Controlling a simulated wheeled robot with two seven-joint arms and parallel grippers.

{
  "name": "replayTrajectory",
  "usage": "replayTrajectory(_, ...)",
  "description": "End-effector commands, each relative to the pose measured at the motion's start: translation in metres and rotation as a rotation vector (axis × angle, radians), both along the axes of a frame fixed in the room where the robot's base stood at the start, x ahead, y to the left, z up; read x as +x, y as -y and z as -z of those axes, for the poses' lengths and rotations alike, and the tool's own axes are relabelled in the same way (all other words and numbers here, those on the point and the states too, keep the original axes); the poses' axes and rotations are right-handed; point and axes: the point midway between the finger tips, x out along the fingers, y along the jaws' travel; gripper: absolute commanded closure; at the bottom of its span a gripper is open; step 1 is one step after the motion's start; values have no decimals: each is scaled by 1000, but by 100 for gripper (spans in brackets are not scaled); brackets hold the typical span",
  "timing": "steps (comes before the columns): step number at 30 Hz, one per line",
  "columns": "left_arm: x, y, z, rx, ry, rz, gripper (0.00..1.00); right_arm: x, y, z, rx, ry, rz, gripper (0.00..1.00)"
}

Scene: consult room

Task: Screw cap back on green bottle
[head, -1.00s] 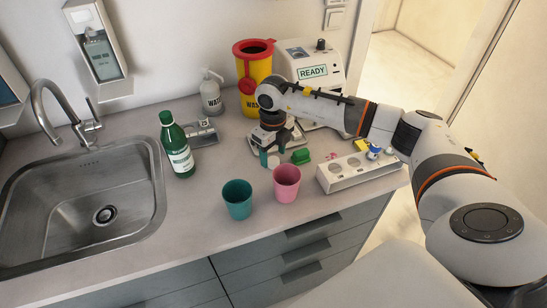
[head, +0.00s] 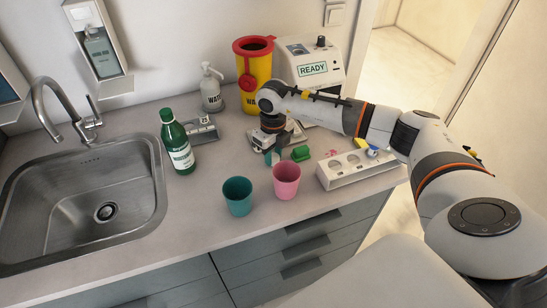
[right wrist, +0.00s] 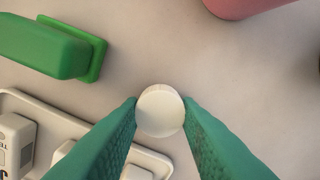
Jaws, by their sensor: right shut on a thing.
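The green bottle (head: 177,143) with a white label stands upright on the counter, just right of the sink. My right gripper (head: 272,158) is low over the counter, to the right of the bottle and behind the cups. In the right wrist view its two green fingers (right wrist: 160,112) are shut on a small round white cap (right wrist: 160,110), held between the fingertips. The cap cannot be made out in the head view. The bottle is not in the right wrist view. My left gripper is not in view.
A teal cup (head: 238,197) and a pink cup (head: 286,180) stand at the front. Counter between bottle and gripper is mostly clear.

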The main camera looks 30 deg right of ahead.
Motion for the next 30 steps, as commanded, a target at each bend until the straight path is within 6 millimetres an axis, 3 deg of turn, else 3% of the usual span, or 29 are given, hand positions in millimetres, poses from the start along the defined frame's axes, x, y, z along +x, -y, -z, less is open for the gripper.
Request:
replayTrajectory(8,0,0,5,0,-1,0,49,1,0,-13,0,5,1,91)
replayTrajectory(21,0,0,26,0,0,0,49,1,0,-91,-1,2,0,91)
replayTrajectory(30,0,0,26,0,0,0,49,0,0,-101,0,0,0,91)
